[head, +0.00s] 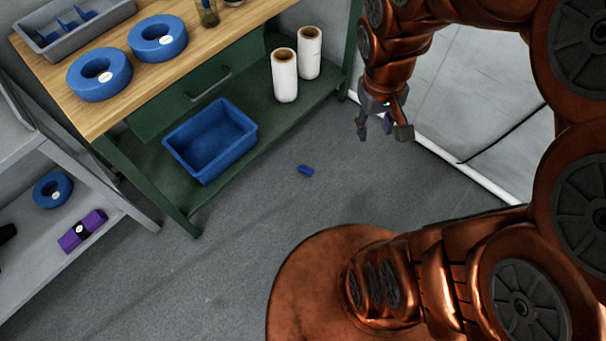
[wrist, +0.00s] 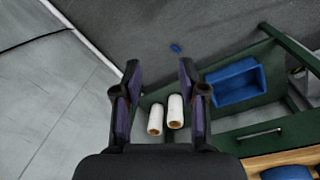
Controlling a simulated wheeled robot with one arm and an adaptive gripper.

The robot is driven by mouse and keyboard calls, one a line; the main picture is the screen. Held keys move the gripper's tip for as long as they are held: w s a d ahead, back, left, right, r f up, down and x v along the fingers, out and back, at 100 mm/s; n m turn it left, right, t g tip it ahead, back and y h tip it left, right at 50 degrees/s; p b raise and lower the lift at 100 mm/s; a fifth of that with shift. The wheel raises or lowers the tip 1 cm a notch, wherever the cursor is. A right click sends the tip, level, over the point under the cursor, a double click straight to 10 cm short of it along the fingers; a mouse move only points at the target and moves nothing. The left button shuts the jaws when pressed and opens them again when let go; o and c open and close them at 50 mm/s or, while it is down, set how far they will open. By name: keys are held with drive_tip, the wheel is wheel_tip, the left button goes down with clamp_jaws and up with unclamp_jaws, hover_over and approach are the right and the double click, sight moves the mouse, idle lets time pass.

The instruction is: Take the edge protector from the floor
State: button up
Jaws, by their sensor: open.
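A small blue piece, which looks like the edge protector (head: 306,170), lies on the grey floor in front of the green workbench. It also shows in the wrist view (wrist: 175,48), small, beyond my fingertips. My gripper (head: 386,128) is open and empty, in the air to the right of the blue piece and well above the floor. In the wrist view my two fingers (wrist: 160,72) stand apart with nothing between them. The fine shape of the blue piece is too small to tell.
The green workbench (head: 170,155) has a lower shelf with a blue bin (head: 213,140) and two white rolls (head: 284,76). Blue rings (head: 100,74) lie on its wooden top. A grey rack (head: 60,165) stands left. Floor around the piece is clear. A white edge strip (head: 465,170) runs at right.

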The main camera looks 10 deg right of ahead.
drive_tip(key=w+d+f+n+t+b, duration=0.25)
drive_tip(key=w+f+b, duration=0.65)
drive_tip(key=w+f, duration=0.9)
drive_tip(key=w+d+f+n+t+b, duration=0.1)
drive_tip(key=w+d+f+t+b, duration=0.3)
drive_tip(key=w+f+b, duration=1)
drive_tip(key=n+t+y+b, duration=0.3)
drive_tip(key=y+b, duration=0.5)
drive_tip(key=b, duration=0.4)
approach(305, 174)
drive_tip(key=r, duration=0.1)
drive_tip(key=w+r, duration=0.1)
drive_tip(key=r, duration=0.1)
drive_tip(key=shift+w+a+r, duration=0.15)
drive_tip(key=shift+w+r, duration=0.05)
drive_tip(key=shift+a+f, duration=0.15)
drive_tip(key=shift+f, duration=0.1)
drive_tip(key=shift+w+a+f, duration=0.15)
drive_tip(key=shift+b+x, duration=2)
drive_tip(key=shift+x, duration=1.2)
drive_tip(key=shift+w+a, duration=0.3)
drive_tip(key=shift+a, duration=0.05)
